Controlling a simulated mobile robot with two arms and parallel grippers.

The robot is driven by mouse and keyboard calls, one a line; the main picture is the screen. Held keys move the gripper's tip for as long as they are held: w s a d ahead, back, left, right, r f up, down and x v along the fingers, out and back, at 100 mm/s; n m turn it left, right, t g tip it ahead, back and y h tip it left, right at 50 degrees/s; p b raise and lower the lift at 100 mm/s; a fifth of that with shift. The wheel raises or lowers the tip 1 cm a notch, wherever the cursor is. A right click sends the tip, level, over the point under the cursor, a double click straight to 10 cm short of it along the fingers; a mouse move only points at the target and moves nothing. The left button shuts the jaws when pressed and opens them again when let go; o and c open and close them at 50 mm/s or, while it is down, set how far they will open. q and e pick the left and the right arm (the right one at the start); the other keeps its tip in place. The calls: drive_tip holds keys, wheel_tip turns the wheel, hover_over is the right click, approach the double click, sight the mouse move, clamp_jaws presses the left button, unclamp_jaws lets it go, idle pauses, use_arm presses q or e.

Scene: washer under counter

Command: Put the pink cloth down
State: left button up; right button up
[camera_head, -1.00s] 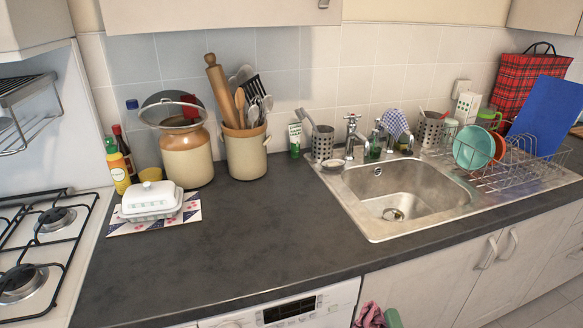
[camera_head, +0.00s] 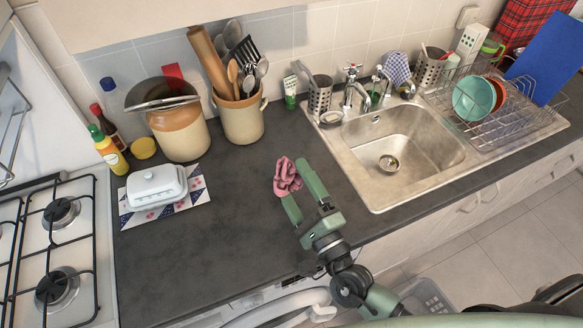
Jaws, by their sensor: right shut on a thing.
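The pink cloth (camera_head: 286,177) is a small crumpled bundle over the dark worktop (camera_head: 240,220), left of the sink. My right gripper (camera_head: 298,183) reaches in from the lower right and is shut on the cloth, which bunches at its green fingertips. I cannot tell whether the cloth touches the worktop or hangs just above it. My left gripper is not in view.
The sink (camera_head: 410,150) and dish rack (camera_head: 490,110) are to the right. The utensil crock (camera_head: 240,122), large jar (camera_head: 180,135) and white butter dish (camera_head: 157,186) stand behind and left. The hob (camera_head: 60,240) is far left. Worktop around the cloth is clear.

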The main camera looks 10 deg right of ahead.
drive_tip(key=shift+s+f+b, duration=0.15)
drive_tip(key=shift+f+b, duration=0.2)
drive_tip(key=shift+f, duration=0.15)
wheel_tip(320, 180, down, 7)
drive_tip(key=b, duration=0.6)
drive_tip(key=shift+r, duration=0.1)
drive_tip(key=o, duration=1)
drive_tip(key=shift+o, duration=0.2)
drive_tip(key=shift+d, duration=0.1)
